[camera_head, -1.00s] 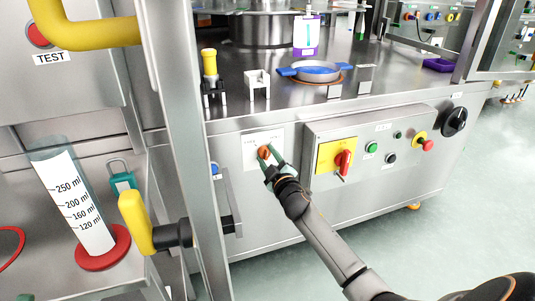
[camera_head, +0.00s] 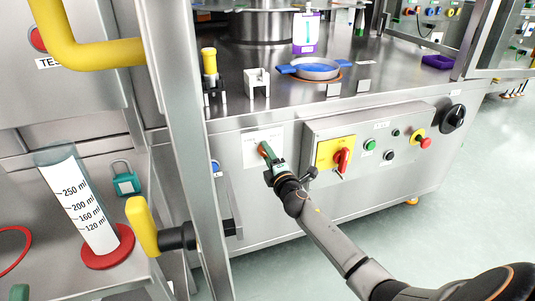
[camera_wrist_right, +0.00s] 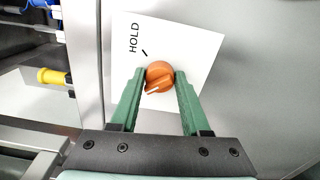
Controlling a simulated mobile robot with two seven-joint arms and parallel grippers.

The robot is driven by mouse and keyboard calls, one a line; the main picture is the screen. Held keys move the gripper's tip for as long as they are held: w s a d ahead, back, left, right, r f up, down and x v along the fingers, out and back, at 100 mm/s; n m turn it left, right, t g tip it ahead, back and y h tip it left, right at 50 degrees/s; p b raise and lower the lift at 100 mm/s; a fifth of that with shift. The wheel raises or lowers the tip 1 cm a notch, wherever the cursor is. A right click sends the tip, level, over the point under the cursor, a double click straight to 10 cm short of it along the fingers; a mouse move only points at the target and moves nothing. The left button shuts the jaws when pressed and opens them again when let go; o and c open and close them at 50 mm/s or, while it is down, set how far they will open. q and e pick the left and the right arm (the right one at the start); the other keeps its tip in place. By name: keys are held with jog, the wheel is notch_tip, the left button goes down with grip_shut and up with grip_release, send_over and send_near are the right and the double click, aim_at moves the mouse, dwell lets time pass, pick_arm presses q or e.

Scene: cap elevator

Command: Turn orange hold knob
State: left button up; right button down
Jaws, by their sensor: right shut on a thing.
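The orange knob (camera_head: 265,149) sits on a white label plate (camera_head: 252,153) on the front of the steel cabinet. In the right wrist view the round orange knob (camera_wrist_right: 160,77) is between the green fingertips of my right gripper (camera_wrist_right: 158,80), which close on its two sides. The knob's white pointer mark faces lower left in that view. The word HOLD and a black tick are on the white plate (camera_wrist_right: 190,42), above and left of the knob. In the head view my right gripper (camera_head: 270,158) covers part of the knob. My left gripper is not seen.
Right of the knob is a control box (camera_head: 376,128) with a red switch (camera_head: 342,160) on yellow, close to my right wrist. A steel post (camera_head: 185,130) and a yellow-handled lever (camera_head: 141,226) stand to the left.

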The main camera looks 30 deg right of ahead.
jog(key=shift+n, duration=0.6)
jog(key=shift+c, duration=1.8)
grip_release()
jog(key=p+v, duration=0.2)
jog(key=v, duration=1)
jog(key=shift+s, duration=0.3)
jog(key=shift+p, duration=0.45)
